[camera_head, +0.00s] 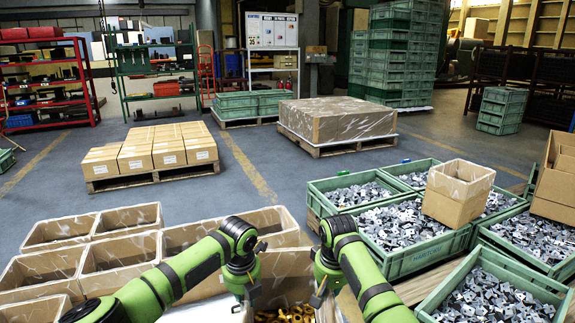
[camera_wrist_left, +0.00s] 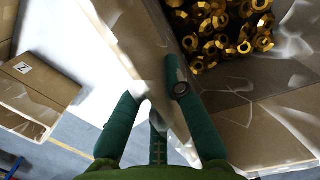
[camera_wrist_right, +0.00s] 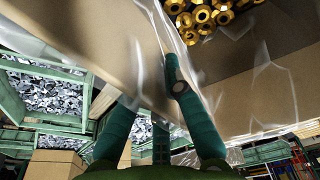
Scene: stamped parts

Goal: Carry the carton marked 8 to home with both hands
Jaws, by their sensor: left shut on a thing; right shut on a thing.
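An open brown carton (camera_head: 285,268) with golden nut-like parts (camera_head: 286,315) inside is between my two grippers at the bottom of the head view. No mark 8 is visible on it. My left gripper (camera_head: 246,294) is shut on its left wall; in the left wrist view (camera_wrist_left: 158,100) the fingers straddle the carton wall (camera_wrist_left: 125,35). My right gripper (camera_head: 320,294) is shut on its right wall; in the right wrist view (camera_wrist_right: 152,95) the fingers straddle that wall (camera_wrist_right: 80,35). The carton's base is hidden.
Open empty cartons (camera_head: 125,255) stand at the left. Green crates (camera_head: 410,255) of metal parts and an open carton (camera_head: 457,190) are at the right. Pallets with small cartons (camera_head: 150,155) and a wrapped load (camera_head: 338,120) stand ahead. Grey floor between is clear.

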